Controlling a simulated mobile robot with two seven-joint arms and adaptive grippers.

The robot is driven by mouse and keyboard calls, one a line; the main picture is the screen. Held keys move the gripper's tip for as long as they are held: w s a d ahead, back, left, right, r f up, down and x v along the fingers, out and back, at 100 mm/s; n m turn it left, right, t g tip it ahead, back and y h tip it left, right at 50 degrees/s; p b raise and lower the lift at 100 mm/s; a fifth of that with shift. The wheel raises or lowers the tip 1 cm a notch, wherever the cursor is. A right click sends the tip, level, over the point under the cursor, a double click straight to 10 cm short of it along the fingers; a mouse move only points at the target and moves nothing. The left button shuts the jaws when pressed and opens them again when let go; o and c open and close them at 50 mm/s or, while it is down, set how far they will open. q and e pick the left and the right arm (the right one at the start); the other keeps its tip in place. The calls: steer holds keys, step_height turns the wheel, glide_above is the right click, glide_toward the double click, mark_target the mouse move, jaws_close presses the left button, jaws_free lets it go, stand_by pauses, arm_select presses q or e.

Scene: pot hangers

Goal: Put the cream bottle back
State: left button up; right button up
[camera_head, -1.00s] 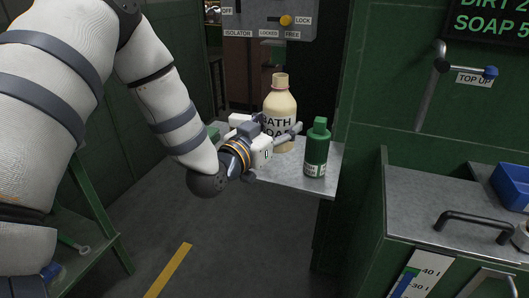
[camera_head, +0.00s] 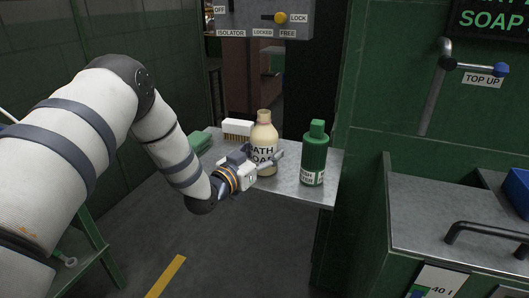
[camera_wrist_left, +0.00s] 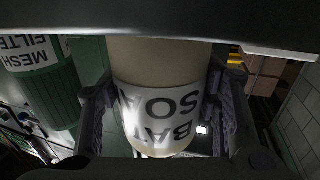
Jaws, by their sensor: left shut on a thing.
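The cream bottle (camera_head: 264,131), with a white label reading bath soap, is upright at the grey shelf (camera_head: 297,190), left of a green bottle (camera_head: 314,157). Its base appears at the shelf top; I cannot tell whether it touches. My left gripper (camera_head: 264,166) comes from the left and is shut on the cream bottle's label area. In the left wrist view the cream bottle (camera_wrist_left: 160,65) fills the middle, with a finger on each side. The green bottle (camera_wrist_left: 50,95) shows at the left there, apart from the fingers. My right gripper is not in view.
A white brush (camera_head: 238,127) and a green block (camera_head: 200,142) sit on the shelf left of the cream bottle. A green wall panel with a top up lever (camera_head: 435,90) stands right. A metal-topped cabinet (camera_head: 430,215) is at the lower right.

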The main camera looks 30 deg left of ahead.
arm_select(q)
steer(key=o, duration=1.6)
steer(key=shift+f, duration=0.15)
steer(key=shift+o, duration=0.2)
